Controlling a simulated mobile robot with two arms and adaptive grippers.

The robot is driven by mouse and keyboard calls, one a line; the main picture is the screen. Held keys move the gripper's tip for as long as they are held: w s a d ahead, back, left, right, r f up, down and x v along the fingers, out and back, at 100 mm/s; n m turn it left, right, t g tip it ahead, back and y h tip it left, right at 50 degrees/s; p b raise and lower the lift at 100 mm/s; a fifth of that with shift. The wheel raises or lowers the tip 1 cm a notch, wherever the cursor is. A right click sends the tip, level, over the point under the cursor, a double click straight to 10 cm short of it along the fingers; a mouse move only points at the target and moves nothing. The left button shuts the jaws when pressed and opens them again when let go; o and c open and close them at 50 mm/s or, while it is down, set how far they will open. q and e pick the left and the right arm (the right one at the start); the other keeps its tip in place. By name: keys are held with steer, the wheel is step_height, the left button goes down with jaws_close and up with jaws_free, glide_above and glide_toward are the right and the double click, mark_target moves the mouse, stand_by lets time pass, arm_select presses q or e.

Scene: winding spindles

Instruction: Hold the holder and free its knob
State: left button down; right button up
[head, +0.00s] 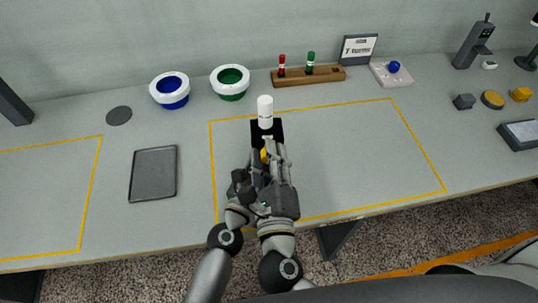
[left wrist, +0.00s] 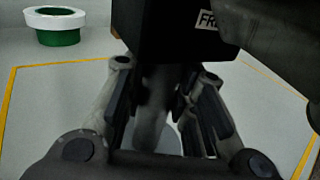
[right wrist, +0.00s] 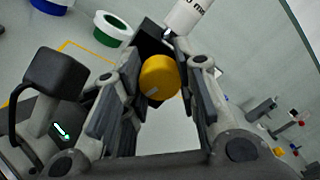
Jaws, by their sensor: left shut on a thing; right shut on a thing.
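The black holder (head: 278,127) stands inside the middle yellow outline, with a white cylinder (head: 265,110) upright on it. The holder's dark body also shows in the left wrist view (left wrist: 165,30), with a partly hidden label. My left gripper (left wrist: 166,75) is shut on the holder's lower part, with its fingers on both sides. The yellow knob (right wrist: 158,76) sits on the holder's near side, between the fingers of my right gripper (right wrist: 153,82), which is shut on it. In the head view my right gripper (head: 274,153) largely hides the knob (head: 264,155) and the left fingers.
A dark tray (head: 153,174) lies to the left. White-rimmed blue (head: 171,90) and green (head: 231,82) bowls stand behind. A wooden rack (head: 308,76) with red and green pieces is at the back. The outlined area right of the holder is clear.

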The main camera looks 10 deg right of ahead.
arm_select(q)
steer(key=shift+s+f, duration=0.1)
steer(key=shift+f, duration=0.25)
arm_select(e)
steer(key=shift+n, duration=1)
steer(key=o, duration=0.8)
steer(key=s+a, duration=0.1)
steer(key=s, duration=1.1)
steer(key=shift+a, duration=0.1)
